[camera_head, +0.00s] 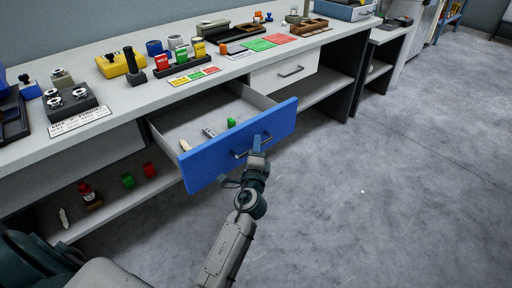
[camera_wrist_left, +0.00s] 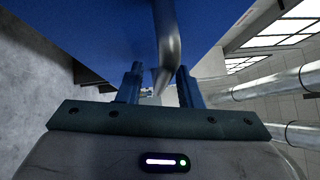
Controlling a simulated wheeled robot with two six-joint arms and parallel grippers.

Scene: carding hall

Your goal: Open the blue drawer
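The blue drawer (camera_head: 215,160) is pulled well out of the workbench, and its inside shows. A few small things lie in it, among them a green one (camera_head: 231,123) and a grey metal one (camera_head: 209,132). Its metal bar handle (camera_head: 252,147) is on the blue front and also shows in the left wrist view (camera_wrist_left: 167,45). My left gripper (camera_head: 257,147) is at the handle. In the left wrist view its two fingers (camera_wrist_left: 160,88) stand apart with the handle bar between them, and a gap shows on the bar's left. My right gripper is out of view.
A white drawer (camera_head: 284,74) to the right is shut. The bench top (camera_head: 140,97) carries a yellow block (camera_head: 120,64), cups, cards and trays. A lower shelf (camera_head: 120,193) holds red and green items. The grey floor (camera_head: 370,200) on the right is clear.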

